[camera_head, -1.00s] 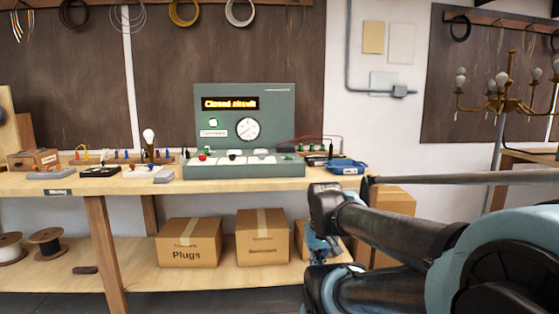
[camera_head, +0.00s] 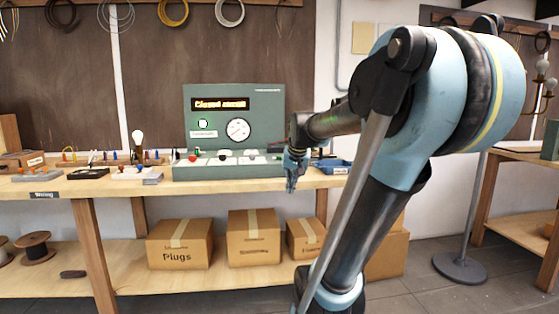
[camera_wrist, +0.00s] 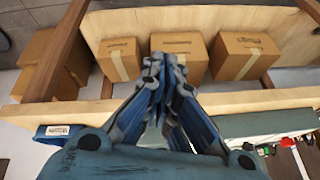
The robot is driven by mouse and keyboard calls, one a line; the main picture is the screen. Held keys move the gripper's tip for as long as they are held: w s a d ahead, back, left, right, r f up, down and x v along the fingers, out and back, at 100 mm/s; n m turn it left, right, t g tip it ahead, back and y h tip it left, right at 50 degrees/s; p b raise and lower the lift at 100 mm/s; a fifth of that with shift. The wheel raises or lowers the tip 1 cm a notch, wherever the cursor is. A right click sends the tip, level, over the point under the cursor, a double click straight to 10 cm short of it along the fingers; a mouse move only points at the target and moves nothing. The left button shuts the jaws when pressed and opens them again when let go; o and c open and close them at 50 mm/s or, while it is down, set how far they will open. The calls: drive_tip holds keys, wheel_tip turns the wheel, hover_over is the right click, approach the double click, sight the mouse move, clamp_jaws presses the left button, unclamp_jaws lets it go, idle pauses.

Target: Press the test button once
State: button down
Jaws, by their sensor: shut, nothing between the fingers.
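The green tester (camera_head: 232,105) stands on the workbench, with a lit orange display (camera_head: 220,104) reading "Closed circuit", a round dial (camera_head: 238,130) and a small lit lamp (camera_head: 203,124). Its low front console (camera_head: 228,172) carries a red button (camera_head: 192,157) at the left and other controls; I cannot tell which one is labelled as the test button. My gripper (camera_head: 291,186) is shut and empty, pointing down by the bench's front edge, right of the console and apart from it. In the wrist view my gripper (camera_wrist: 157,62) is over the bench edge, and the console (camera_wrist: 262,124) shows at lower right.
A blue tray (camera_head: 329,168) lies on the bench just right of my gripper. Small parts and an upright bulb (camera_head: 138,138) stand to the left of the tester. Cardboard boxes (camera_head: 180,251) sit on the lower shelf. The floor at the right is open around a stand base (camera_head: 460,268).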

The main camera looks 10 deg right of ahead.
drive_tip(key=w+r+m+t, duration=0.1)
drive_tip(key=w+r, duration=0.4)
drive_tip(key=w, duration=0.4)
drive_tip(key=w+r+m+t, duration=0.1)
drive_tip(key=w+r, duration=0.4)
drive_tip(key=w, duration=0.4)
wheel_tip(320, 180, up, 6)
drive_tip(key=m+t, duration=0.2)
drive_tip(key=m, duration=0.1)
hover_over(279, 157)
drive_tip(key=w+d, duration=0.1)
drive_tip(key=w, duration=0.1)
drive_tip(key=shift+s+d+f, duration=0.1)
drive_tip(key=shift+s+f, duration=0.05)
drive_tip(key=shift+s, duration=0.1)
drive_tip(key=shift+f, duration=4.4)
drive_tip(key=shift+f, duration=0.1)
drive_tip(key=shift+s+f, duration=0.1)
drive_tip(key=shift+f, duration=0.2)
drive_tip(key=shift+f, duration=0.35)
drive_tip(key=shift+r, duration=0.8)
